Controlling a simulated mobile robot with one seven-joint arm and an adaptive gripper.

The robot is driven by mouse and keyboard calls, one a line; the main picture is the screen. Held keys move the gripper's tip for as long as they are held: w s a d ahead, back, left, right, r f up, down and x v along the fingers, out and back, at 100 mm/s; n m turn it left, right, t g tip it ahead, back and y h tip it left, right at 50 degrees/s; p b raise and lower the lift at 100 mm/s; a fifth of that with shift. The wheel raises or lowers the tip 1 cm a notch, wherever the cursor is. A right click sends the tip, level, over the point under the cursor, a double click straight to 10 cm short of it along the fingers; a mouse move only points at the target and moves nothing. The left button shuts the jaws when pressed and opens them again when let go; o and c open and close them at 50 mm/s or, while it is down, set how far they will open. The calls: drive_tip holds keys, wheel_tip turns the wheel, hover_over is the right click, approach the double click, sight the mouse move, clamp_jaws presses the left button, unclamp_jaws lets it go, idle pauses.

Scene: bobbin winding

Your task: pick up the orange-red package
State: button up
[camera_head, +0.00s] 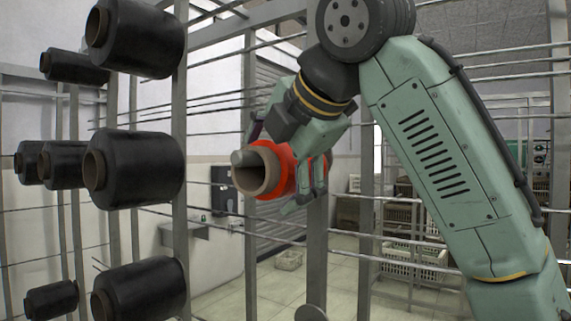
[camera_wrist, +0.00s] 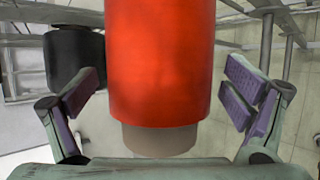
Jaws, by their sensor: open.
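The orange-red package (camera_head: 290,168) is a bobbin of bright thread on a pale brown tube core. It lies roughly level on the rack in the head view, with its hollow core end facing left. In the wrist view the orange-red package (camera_wrist: 160,60) fills the middle, its core end toward the bottom. My gripper (camera_head: 305,180) is around the package in the head view, partly covering its right side. In the wrist view my gripper (camera_wrist: 165,100) is open, with one purple-padded finger on each side of the package and a visible gap to each.
Several black bobbins (camera_head: 140,168) hang on the rack at left, and one black bobbin (camera_wrist: 72,58) shows behind my left finger in the wrist view. Grey rack posts (camera_head: 180,230) and thin horizontal rods stand close around. Crates (camera_head: 415,258) are on the floor behind.

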drive_tip(key=shift+w+a+f, duration=0.15)
drive_tip(key=shift+w, duration=0.05)
drive_tip(key=shift+c, duration=0.4)
drive_tip(key=c, duration=1.4)
